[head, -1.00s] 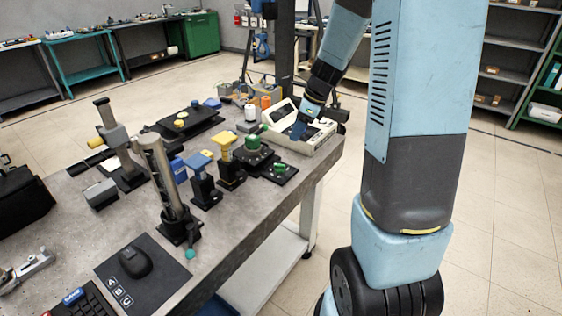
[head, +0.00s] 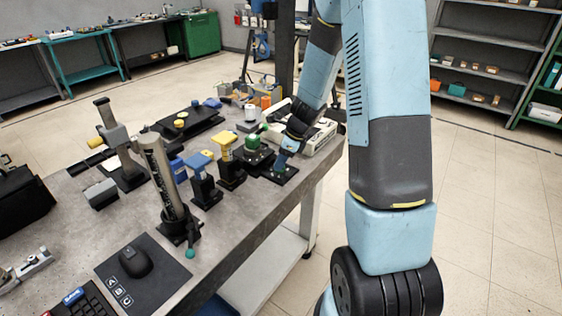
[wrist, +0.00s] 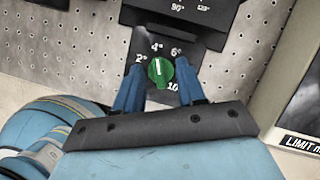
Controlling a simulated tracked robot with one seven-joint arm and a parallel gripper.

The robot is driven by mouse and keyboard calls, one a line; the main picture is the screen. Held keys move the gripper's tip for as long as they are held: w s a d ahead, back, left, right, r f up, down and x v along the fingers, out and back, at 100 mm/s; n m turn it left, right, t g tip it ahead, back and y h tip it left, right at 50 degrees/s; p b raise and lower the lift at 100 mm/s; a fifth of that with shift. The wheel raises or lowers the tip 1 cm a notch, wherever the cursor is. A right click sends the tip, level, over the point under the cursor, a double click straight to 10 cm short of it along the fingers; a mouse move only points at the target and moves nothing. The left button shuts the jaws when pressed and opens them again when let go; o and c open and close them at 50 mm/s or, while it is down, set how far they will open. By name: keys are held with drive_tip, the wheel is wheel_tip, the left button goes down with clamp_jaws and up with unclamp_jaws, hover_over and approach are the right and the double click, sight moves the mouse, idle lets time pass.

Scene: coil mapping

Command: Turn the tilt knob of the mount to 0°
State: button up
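The tilt knob (wrist: 160,72) is green with a white pointer line. It sits on a dark plate (wrist: 163,43) with white marks that read 2, 4, 6 and 10. The pointer line stands nearly upright, roughly between 4 and 6. My gripper (wrist: 159,63) has its two blue fingers open, one on each side of the knob, and a gap seems to show on both sides. In the head view my gripper (head: 280,172) is low over the small black plate (head: 291,175) at the bench's right edge, and the arm hides most of the knob.
Another black mount with a green knob (head: 252,141) stands just left of my gripper. Yellow-topped (head: 226,138) and blue-topped (head: 199,160) posts stand further left. A white instrument (head: 322,137) is behind the wrist. The bench's front right edge is close.

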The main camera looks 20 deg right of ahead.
drive_tip(key=shift+a+f, duration=0.15)
drive_tip(key=shift+f, duration=0.25)
clamp_jaws()
